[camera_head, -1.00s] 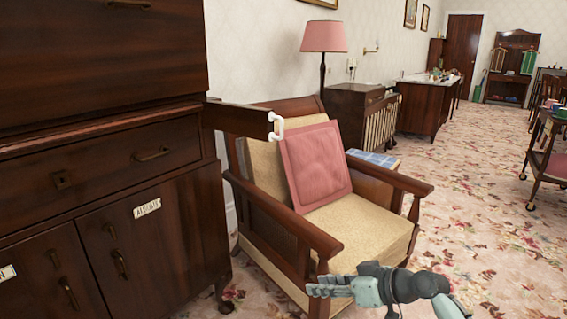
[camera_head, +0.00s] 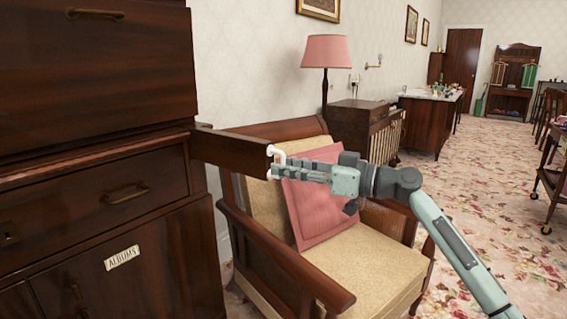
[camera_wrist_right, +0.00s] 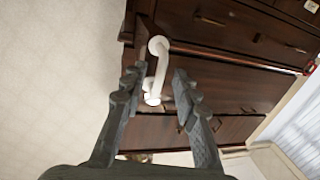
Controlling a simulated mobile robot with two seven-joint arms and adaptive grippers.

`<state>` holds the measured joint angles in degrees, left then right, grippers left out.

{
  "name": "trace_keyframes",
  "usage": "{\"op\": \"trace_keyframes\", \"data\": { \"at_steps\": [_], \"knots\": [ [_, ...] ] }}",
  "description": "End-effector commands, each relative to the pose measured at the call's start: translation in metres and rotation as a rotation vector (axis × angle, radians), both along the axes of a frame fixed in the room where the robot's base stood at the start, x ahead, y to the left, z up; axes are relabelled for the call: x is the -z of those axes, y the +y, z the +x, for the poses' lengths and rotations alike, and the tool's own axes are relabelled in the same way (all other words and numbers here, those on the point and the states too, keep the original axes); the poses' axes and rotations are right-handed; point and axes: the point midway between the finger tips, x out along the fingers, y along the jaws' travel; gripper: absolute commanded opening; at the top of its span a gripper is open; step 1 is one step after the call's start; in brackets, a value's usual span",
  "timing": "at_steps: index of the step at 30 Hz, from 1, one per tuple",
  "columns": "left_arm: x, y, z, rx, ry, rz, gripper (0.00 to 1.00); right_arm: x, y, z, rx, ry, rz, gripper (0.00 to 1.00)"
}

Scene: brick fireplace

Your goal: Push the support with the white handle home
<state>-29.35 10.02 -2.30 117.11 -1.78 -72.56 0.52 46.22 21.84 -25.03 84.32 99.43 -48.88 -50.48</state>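The support (camera_head: 236,151) is a dark wooden bar that sticks out from the side of the dark cabinet in the head view. In the right wrist view the handle (camera_wrist_right: 157,70) lies between the two open fingers (camera_wrist_right: 158,82), with gaps visible on both sides. Whether a fingertip touches the end face cannot be told. My left gripper is not in view.
The cabinet (camera_head: 75,190), with a label reading ALBUMS (camera_head: 122,257), fills the left. An armchair (camera_head: 365,270) with a pink cushion (camera_head: 312,205) stands below my right gripper. A pink lamp (camera_head: 325,52) stands behind.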

Motion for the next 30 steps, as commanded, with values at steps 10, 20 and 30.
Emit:
{"op": "trace_keyframes", "data": {
  "at_steps": [10,20,30],
  "knots": [
    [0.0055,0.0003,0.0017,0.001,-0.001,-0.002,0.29,0.0002,0.0118,0.0055,0.001,-0.001,0.0,0.29],
    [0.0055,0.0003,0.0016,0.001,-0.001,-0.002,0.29,0.0002,0.0114,0.0054,0.001,-0.001,0.0,0.0],
    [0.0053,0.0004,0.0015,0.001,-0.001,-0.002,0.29,0.0003,0.0112,0.0054,0.001,0.0,0.0,0.0]
  ]
}}
